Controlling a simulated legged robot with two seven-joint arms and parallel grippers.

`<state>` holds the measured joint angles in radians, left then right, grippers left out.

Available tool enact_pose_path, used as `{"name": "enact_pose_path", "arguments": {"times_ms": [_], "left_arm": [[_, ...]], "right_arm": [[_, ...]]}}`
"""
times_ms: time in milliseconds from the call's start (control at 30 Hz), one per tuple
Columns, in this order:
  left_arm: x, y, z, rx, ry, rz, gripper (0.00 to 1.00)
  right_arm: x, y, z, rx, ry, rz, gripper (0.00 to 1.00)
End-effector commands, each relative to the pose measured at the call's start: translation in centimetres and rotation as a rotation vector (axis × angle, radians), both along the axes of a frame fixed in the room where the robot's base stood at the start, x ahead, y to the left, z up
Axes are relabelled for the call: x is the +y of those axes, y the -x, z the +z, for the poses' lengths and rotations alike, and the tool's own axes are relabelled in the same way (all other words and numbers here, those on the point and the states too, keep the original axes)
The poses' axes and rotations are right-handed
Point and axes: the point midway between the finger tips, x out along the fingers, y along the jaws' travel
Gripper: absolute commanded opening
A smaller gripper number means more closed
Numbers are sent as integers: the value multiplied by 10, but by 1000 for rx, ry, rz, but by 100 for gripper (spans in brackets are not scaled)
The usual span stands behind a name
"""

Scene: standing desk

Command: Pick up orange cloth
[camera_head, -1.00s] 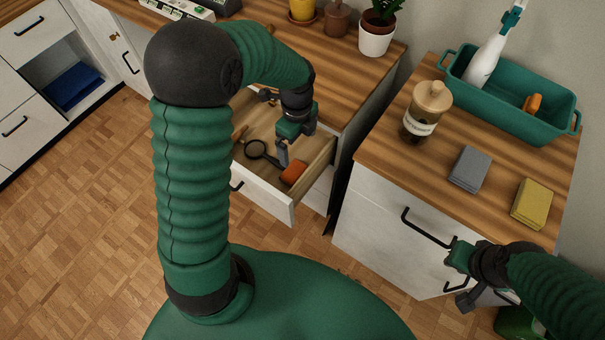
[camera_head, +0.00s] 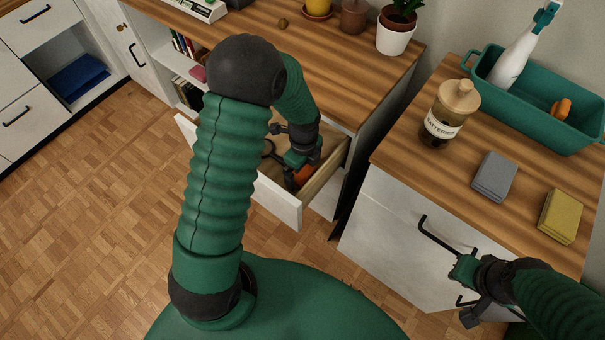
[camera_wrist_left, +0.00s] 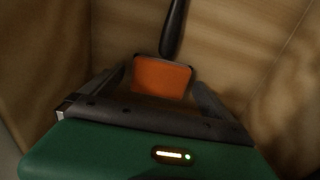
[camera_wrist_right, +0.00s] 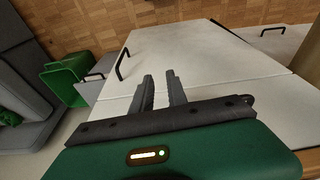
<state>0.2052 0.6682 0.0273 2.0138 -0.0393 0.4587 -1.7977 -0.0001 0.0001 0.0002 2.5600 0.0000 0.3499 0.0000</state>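The orange cloth (camera_head: 303,174) lies in the open drawer (camera_head: 279,203), partly hidden by my left gripper (camera_head: 294,182). In the left wrist view the cloth (camera_wrist_left: 162,77) shows between the two spread fingers of my left gripper (camera_wrist_left: 163,85), one on each side. I cannot tell whether the fingers touch it. My right gripper (camera_head: 466,293) is empty in front of the right cabinet. In the right wrist view the fingers of the right gripper (camera_wrist_right: 161,80) are apart with nothing between them.
A dark handled object (camera_wrist_left: 174,28) lies beside the cloth in the drawer. The drawer walls are close around the left gripper. The right counter holds a jar (camera_head: 450,113), a grey cloth (camera_head: 494,177), a yellow cloth (camera_head: 561,216) and a green bin (camera_head: 545,118).

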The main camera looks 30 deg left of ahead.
Motion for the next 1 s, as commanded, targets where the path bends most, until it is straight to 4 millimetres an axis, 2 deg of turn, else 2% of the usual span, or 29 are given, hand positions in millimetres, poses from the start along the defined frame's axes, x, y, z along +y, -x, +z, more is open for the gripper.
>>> {"name": "enact_pose_path", "arguments": {"times_ms": [67,433,633,733,1000], "left_arm": [[0,0,0,0,0,0,87],[0,0,0,0,0,0,38],[0,0,1,0,0,0,37],[0,-1,10,-2,0,0,37],[1,-1,76,-5,-1,1,37]], "right_arm": [[0,0,0,0,0,0,19],[0,0,0,0,0,0,19],[0,0,0,0,0,0,19],[0,0,5,0,0,0,19],[0,0,28,0,0,0,19]]}}
